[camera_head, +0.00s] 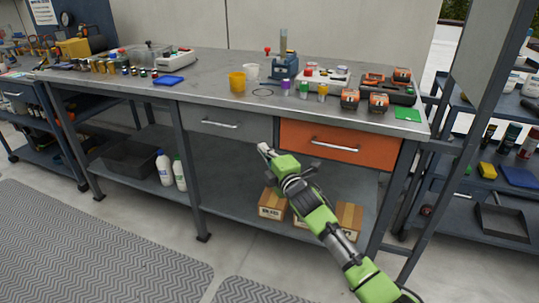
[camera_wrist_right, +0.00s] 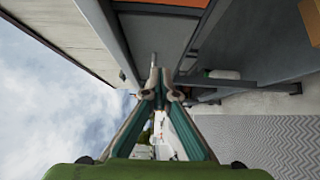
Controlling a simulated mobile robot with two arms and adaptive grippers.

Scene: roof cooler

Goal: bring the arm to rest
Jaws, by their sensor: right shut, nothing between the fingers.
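My green right arm (camera_head: 318,220) reaches up from the lower right in the head view. Its gripper (camera_head: 266,149) is in front of the workbench, near the drawer fronts, and looks empty. In the right wrist view the two fingers (camera_wrist_right: 161,92) come together at their tips, with nothing between them. I cannot tell from the head view how far the fingertips are from the bench. My left gripper does not show.
The workbench (camera_head: 215,90) carries cups, tools and orange-black batteries. An orange drawer (camera_head: 319,141) and a grey drawer (camera_head: 213,121) are closed. Cardboard boxes (camera_head: 271,204) and white bottles (camera_head: 164,168) stand on the lower shelf. A shelf rack (camera_head: 497,210) stands at right.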

